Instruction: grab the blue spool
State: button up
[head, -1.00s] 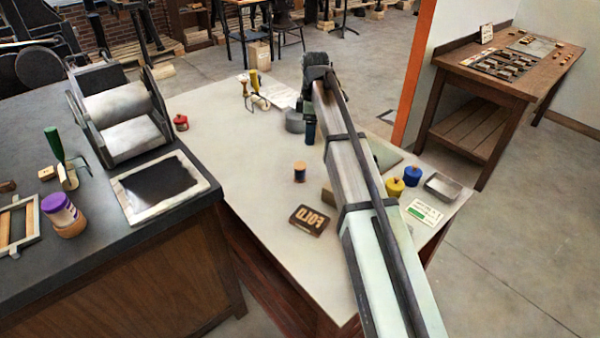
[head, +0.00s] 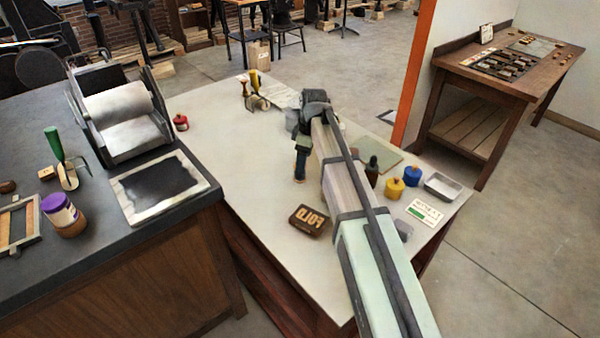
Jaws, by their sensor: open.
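I cannot make out the blue spool now; the small spool with a blue band and wooden ends that stood on the pale table (head: 225,140) is hidden at my gripper. My gripper (head: 299,177) points down in the middle of the table, its dark fingers over the place where the spool stood. The jaws are open. Whether the spool is between the fingers or behind them cannot be told from this view.
A dark block with raised letters (head: 309,220) lies just in front of my gripper. Right of my arm are a dark bottle (head: 371,170), a yellow pot (head: 394,188), a blue pot (head: 411,175), a metal tray (head: 443,186) and a card (head: 424,213).

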aim_at(299, 178)
jog(key=shift+a+f, duration=0.25)
jog(key=shift+f, duration=0.8)
jog(key=shift+a+f, duration=0.3)
jog(key=shift+f, duration=0.8)
jog(key=shift+a+f, duration=0.25)
jog(key=shift+f, duration=0.8)
jog(key=c, duration=1.1)
jog(key=shift+o, duration=0.2)
jog(key=shift+r, duration=0.1)
